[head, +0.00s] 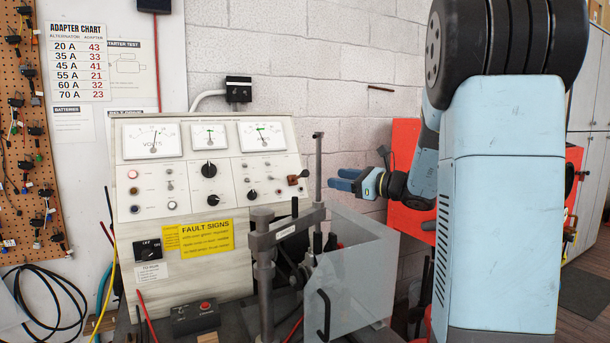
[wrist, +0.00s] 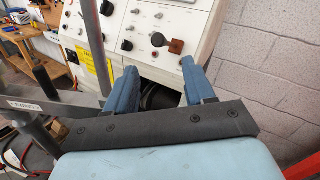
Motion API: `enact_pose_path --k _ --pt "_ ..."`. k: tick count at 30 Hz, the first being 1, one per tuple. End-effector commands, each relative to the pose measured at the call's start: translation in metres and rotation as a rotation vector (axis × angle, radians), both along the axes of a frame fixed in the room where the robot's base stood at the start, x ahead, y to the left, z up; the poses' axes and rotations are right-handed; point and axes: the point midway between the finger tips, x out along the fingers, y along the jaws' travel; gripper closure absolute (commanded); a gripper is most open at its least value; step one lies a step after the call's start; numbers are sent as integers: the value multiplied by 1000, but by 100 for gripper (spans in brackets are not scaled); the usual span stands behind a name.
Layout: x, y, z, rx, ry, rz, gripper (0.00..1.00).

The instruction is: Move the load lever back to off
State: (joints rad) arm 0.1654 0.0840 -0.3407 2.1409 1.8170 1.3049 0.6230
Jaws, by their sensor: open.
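A small lever with a brown block-like handle (head: 293,180), likely the load lever, is on the right side of the cream test console's (head: 284,208) sloped face. In the wrist view the brown handle (wrist: 176,46) lies to the right of a dark round knob (wrist: 158,40), just beyond my fingertips. My gripper (head: 338,180) is open and empty, to the right of the console at about the lever's height and apart from it. In the wrist view the two blue fingers of my gripper (wrist: 158,70) stand wide apart, with the lever above the gap between them. Any off marking is too small to read.
A vertical metal post (head: 318,165) stands between my gripper and the console in the head view. A clamp stand (head: 264,265) and a clear guard panel (head: 355,275) are in front below. A red cabinet (head: 405,140) stands behind my arm.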

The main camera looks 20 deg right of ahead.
Motion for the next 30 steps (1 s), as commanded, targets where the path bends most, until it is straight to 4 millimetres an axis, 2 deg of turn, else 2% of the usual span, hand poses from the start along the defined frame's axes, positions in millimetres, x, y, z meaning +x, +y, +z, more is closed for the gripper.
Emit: enact_pose_path --k 18,24,30 --pt "77 64 -1 -2 1 -1 46" --pt "92 76 -1 -2 1 -3 46" --pt "96 79 0 -2 1 -4 46"
